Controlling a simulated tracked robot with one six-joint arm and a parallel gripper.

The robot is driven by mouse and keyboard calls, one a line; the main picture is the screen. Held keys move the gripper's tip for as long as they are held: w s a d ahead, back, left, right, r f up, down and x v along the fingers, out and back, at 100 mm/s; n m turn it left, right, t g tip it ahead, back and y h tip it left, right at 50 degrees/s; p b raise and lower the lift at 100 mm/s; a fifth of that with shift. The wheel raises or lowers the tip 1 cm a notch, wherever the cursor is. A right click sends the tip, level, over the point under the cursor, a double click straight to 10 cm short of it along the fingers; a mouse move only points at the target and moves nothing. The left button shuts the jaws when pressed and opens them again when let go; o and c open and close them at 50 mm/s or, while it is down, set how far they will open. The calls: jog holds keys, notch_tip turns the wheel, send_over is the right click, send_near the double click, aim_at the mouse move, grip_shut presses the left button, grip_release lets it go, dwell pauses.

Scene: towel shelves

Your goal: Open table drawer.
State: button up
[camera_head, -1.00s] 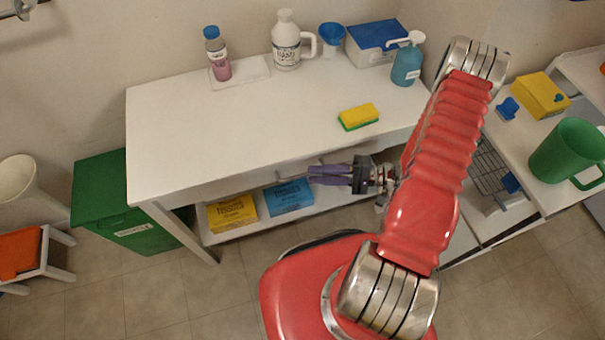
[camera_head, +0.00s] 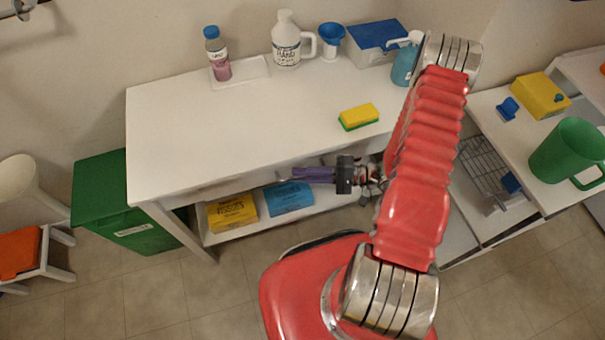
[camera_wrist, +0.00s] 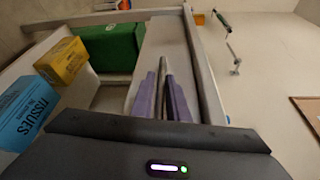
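The white table (camera_head: 240,125) stands against the wall. Its drawer front shows below the tabletop edge in the head view (camera_head: 220,187) and as a pale panel in the wrist view (camera_wrist: 165,40). The drawer looks flush with the table, though my arm hides part of it. A metal bar handle (camera_wrist: 163,68) runs along the drawer front. My gripper (camera_head: 298,174) has purple fingers, drawn close together at the front edge of the table. In the wrist view the fingers (camera_wrist: 163,80) lie on both sides of the handle and appear closed on it.
A yellow box (camera_head: 232,212) and a blue tissue box (camera_head: 289,198) sit on the lower shelf. A green bin (camera_head: 130,225) stands left. Bottles and a sponge (camera_head: 358,117) are on the tabletop. The floor (camera_head: 150,300) before the table is clear at left.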

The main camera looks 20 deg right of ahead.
grip_shut()
jog(key=shift+f, duration=0.1)
